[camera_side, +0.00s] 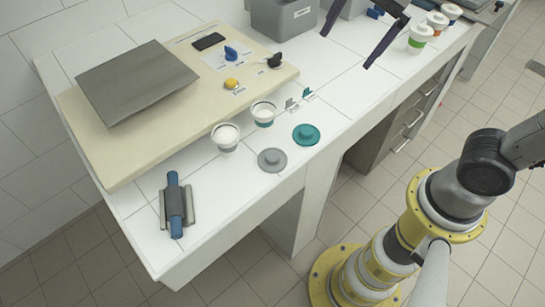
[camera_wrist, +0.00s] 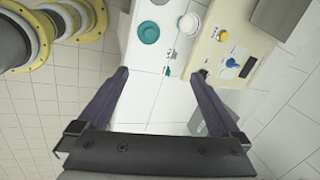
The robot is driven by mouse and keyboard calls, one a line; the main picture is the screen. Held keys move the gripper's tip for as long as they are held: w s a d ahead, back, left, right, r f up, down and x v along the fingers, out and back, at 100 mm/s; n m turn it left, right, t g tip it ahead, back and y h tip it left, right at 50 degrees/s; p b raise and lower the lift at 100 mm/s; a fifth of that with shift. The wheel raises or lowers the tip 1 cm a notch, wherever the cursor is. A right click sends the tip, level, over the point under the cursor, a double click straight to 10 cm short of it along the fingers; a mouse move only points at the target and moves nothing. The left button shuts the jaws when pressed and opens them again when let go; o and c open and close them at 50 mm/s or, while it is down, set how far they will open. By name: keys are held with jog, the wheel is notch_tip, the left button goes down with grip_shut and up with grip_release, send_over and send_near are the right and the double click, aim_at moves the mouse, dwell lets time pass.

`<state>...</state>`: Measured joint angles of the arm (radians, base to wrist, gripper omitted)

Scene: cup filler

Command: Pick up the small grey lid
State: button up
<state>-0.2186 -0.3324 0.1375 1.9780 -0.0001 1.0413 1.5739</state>
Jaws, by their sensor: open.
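The small grey lid (camera_side: 272,160), a flat disc with a round knob, lies on the white counter near its front edge in the side view. A teal lid (camera_side: 306,134) of the same shape lies to its right; it also shows in the wrist view (camera_wrist: 149,32). My gripper (camera_side: 346,50) is open and empty above the counter, well to the right of the grey lid and apart from it. I cannot make out the grey lid in the wrist view.
Two open cups with white contents (camera_side: 226,138) (camera_side: 263,113) stand behind the lids, beside a beige panel (camera_side: 100,150) with a yellow button (camera_side: 231,84). Small upright tags (camera_side: 307,93) stand nearby. Lidded cups (camera_side: 419,40) stand right.

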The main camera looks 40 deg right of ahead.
jog(key=w+a+f+m+g, duration=0.2)
jog(key=w+a+f, duration=0.4)
jog(key=a, duration=0.4)
jog(key=n+g, duration=0.2)
send_over(271, 157)
jog(key=shift+h, duration=0.4)
jog(key=f, duration=0.8)
jog(key=a+f, duration=0.1)
jog(key=f, duration=0.4)
jog(key=shift+f, duration=0.1)
jog(key=shift+d+f, duration=0.15)
jog(key=shift+f, duration=0.75)
jog(key=shift+d+f, duration=0.2)
jog(key=shift+f, duration=0.7)
jog(key=shift+d+f, duration=0.15)
jog(key=shift+f, duration=0.75)
jog(key=c, duration=1.1)
jog(key=shift+r, duration=0.15)
